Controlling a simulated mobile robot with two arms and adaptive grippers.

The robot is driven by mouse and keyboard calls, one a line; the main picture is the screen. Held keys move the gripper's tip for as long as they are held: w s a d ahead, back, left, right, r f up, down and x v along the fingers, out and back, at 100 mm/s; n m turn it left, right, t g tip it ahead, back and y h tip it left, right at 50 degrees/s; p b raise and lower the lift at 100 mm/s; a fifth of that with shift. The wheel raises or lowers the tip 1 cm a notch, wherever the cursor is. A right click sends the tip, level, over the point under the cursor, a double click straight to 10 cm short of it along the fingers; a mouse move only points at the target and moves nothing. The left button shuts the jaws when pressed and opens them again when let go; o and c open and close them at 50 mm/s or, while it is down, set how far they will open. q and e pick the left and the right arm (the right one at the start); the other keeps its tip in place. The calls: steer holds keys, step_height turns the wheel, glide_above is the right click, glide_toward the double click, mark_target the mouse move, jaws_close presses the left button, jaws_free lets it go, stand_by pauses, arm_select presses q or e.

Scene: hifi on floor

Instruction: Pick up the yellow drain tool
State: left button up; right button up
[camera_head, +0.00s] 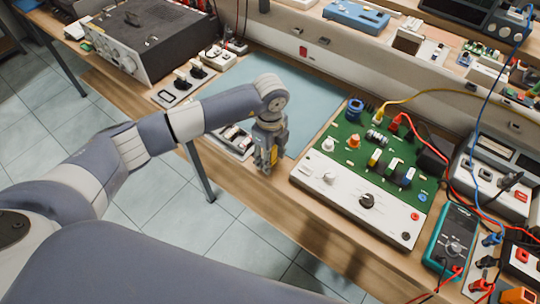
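My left gripper (266,163) points down over the front edge of the wooden bench, just left of the white and green circuit board unit. A small yellow patch (274,156) shows at its fingers. I cannot tell whether this patch is the yellow drain tool or part of the gripper, nor whether the fingers are open or shut. I cannot make out the drain tool clearly anywhere else. My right gripper is not in view.
The circuit board unit (335,187) stands close right of the gripper. A tray of small parts (246,153) lies just left of it. A blue-grey mat (315,95) behind is clear. A teal multimeter (452,237) and cables crowd the right side.

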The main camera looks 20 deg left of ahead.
arm_select(q)
steer(key=c, duration=0.8)
steer(key=shift+r, duration=0.2)
